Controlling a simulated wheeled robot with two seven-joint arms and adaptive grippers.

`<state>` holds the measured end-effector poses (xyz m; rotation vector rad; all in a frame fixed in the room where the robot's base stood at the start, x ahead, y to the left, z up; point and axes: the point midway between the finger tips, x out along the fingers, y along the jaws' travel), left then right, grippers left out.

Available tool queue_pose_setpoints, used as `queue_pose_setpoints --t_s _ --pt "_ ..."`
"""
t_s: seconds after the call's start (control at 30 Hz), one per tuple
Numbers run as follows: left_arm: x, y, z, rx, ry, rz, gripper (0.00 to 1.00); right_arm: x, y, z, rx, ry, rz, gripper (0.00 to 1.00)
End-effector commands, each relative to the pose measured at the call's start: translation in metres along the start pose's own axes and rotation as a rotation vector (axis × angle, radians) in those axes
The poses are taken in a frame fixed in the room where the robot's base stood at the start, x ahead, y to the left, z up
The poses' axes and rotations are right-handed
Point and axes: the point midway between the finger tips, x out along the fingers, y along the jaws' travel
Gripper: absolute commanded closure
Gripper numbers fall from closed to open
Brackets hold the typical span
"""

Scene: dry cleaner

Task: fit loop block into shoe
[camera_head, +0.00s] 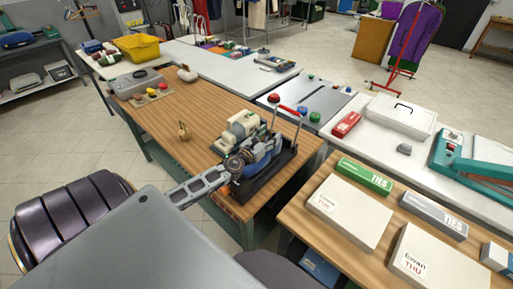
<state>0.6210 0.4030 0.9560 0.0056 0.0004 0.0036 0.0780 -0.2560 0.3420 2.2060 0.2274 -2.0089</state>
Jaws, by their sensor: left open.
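A small tan block with a loop on top (184,132), which looks like the loop block, stands upright on the wooden table, apart from my gripper. I cannot tell for certain which part is the shoe; a blue rounded part (264,148) shows there, partly hidden. My left gripper (238,164) is open in front of this device and covers part of it. I see nothing held in it. My right gripper is not in view.
A grey case (135,82) and a small tray with coloured pieces (152,96) stand at the table's far left. Boxes (350,210) cover the right table. The wooden table's middle is mostly clear.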

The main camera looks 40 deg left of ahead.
Motion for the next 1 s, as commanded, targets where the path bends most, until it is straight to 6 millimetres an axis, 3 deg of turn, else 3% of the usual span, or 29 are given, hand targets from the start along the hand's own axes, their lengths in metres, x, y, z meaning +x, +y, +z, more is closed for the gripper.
queue_pose_setpoints --t_s 1.0 --pt "-0.071 0.0 -0.001 0.0 0.001 0.0 0.43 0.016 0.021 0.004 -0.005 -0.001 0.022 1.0"
